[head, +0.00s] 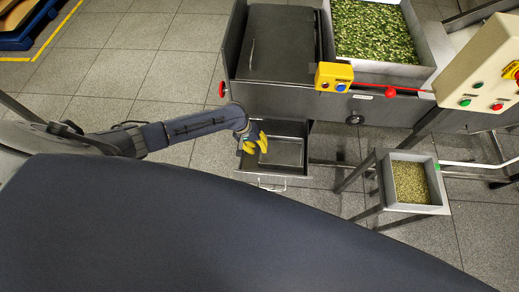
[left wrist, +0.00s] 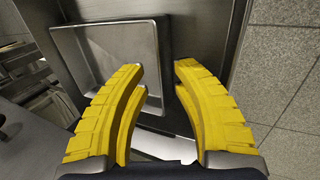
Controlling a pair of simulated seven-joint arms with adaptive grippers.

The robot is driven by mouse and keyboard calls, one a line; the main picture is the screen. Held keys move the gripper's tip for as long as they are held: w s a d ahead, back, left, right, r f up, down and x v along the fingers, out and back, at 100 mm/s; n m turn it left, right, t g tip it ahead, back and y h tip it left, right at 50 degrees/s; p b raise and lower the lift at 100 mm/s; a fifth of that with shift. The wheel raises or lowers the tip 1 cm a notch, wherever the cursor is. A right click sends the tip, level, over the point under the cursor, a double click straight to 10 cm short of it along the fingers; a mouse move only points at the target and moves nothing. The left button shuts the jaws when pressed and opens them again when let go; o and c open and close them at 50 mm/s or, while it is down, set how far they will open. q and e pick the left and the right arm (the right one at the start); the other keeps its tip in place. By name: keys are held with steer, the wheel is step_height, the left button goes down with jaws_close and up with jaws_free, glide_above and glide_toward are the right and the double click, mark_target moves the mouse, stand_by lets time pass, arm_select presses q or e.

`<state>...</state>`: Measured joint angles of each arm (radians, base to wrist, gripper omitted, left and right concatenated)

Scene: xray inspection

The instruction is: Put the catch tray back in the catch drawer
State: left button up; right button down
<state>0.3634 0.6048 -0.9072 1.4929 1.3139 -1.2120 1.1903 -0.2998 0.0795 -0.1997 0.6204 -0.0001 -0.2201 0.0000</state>
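The catch drawer (head: 250,172) is pulled out below the machine, with a handle on its front. The catch tray (head: 288,151) is a shallow grey metal tray lying inside the drawer. It looks empty and also shows in the left wrist view (left wrist: 105,50). My left gripper (head: 255,143), with yellow fingers, is over the left part of the drawer, beside the tray. In the left wrist view its fingers (left wrist: 160,78) are apart, with the tray's near-side rim seen between them. I cannot tell whether they touch the tray. My right gripper is not in view.
A bin of green pieces (head: 375,30) sits on the machine above. A smaller bin of pale grains (head: 409,183) stands on a stand at right. A control box (head: 484,65) and red rod are at upper right. Open tiled floor lies left of the drawer.

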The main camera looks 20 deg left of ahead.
arm_select(q)
steer(key=v, duration=1)
steer(key=shift+r, duration=0.15)
stand_by(1.3)
